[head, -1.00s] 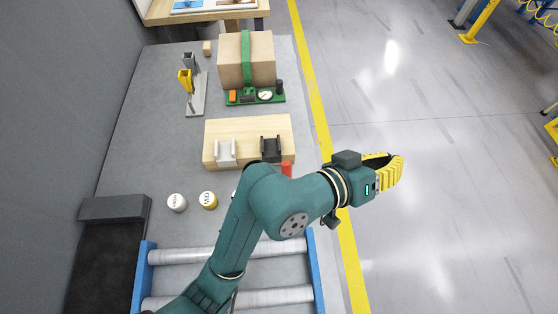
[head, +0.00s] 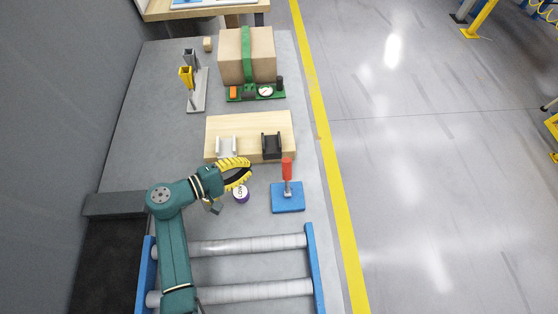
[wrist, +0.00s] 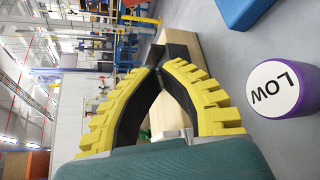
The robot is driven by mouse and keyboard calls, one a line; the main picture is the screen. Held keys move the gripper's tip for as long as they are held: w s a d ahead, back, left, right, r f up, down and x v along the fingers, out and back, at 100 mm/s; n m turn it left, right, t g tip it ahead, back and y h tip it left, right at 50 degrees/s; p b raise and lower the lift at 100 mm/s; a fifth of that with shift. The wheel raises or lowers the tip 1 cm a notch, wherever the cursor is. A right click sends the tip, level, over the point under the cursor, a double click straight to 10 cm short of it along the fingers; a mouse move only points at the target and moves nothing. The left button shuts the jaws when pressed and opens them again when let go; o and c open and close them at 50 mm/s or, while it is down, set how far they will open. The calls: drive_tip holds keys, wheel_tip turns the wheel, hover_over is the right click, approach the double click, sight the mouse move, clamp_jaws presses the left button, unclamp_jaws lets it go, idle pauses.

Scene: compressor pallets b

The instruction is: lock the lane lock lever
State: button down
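The lever has a red handle (head: 287,168) rising from a small metal pivot on a blue base plate (head: 288,203), near the right edge of the grey table. The handle looks roughly upright; its exact tilt is hard to tell. In the wrist view, a corner of a blue block, likely that base (wrist: 243,10), shows at the top. My gripper (head: 250,172) is left of the lever and apart from it, just above the purple LOW puck (head: 241,194). Its yellow fingers meet at the tips in the wrist view (wrist: 157,70), with nothing between them.
A wooden block (head: 250,124) with a grey and a black cradle (head: 271,146) lies just beyond my gripper. The LOW puck (wrist: 278,90) is close beside the fingers. A blue-railed roller conveyor (head: 255,245) is in front. A strapped carton (head: 262,52) stands farther back.

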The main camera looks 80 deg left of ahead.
sight(287, 176)
drive_tip(key=b+x, duration=0.2)
drive_tip(key=x, duration=0.8)
drive_tip(key=d+r, duration=0.2)
drive_tip(key=d, duration=0.1)
drive_tip(key=shift+w+d+r+p, duration=0.1)
drive_tip(key=shift+w+d+p, duration=0.05)
drive_tip(key=shift+p, duration=0.15)
drive_tip(key=shift+d+r, duration=0.1)
drive_tip(key=shift+d, duration=0.05)
